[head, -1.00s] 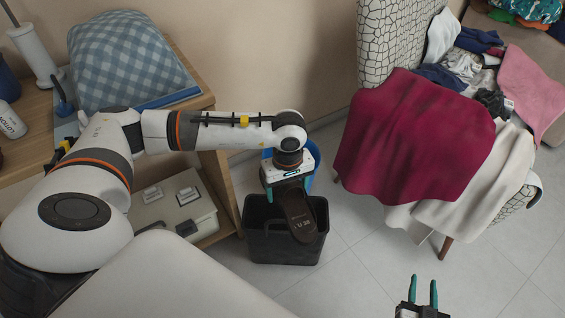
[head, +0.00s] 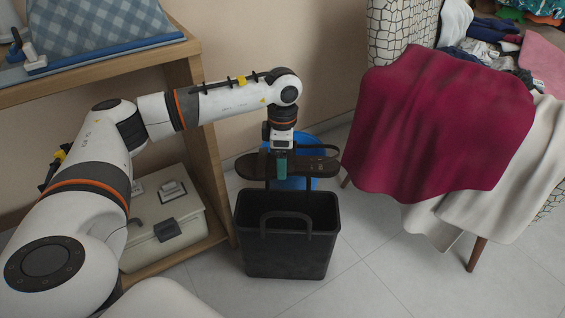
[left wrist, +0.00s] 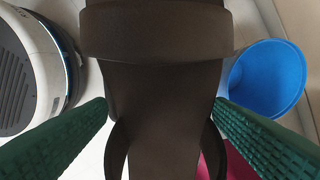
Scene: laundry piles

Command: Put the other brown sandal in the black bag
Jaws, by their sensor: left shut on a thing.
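The brown sandal (head: 316,167) is held roughly level in my left gripper (head: 281,172), above the back of the black bag. In the left wrist view the sandal (left wrist: 160,100) fills the middle between the two green fingers, with straps at top and bottom. My left gripper (left wrist: 160,122) is shut on it. The black bag (head: 285,256) stands upright and open on the floor, its front handle raised. The inside of the bag is dark, so I cannot tell what lies in it. My right gripper is out of view.
A blue bin (head: 302,140) stands behind the bag and also shows in the left wrist view (left wrist: 268,78). A wooden shelf (head: 205,150) with a light box (head: 168,225) is on the left. A chair draped with a crimson cloth (head: 435,125) is on the right.

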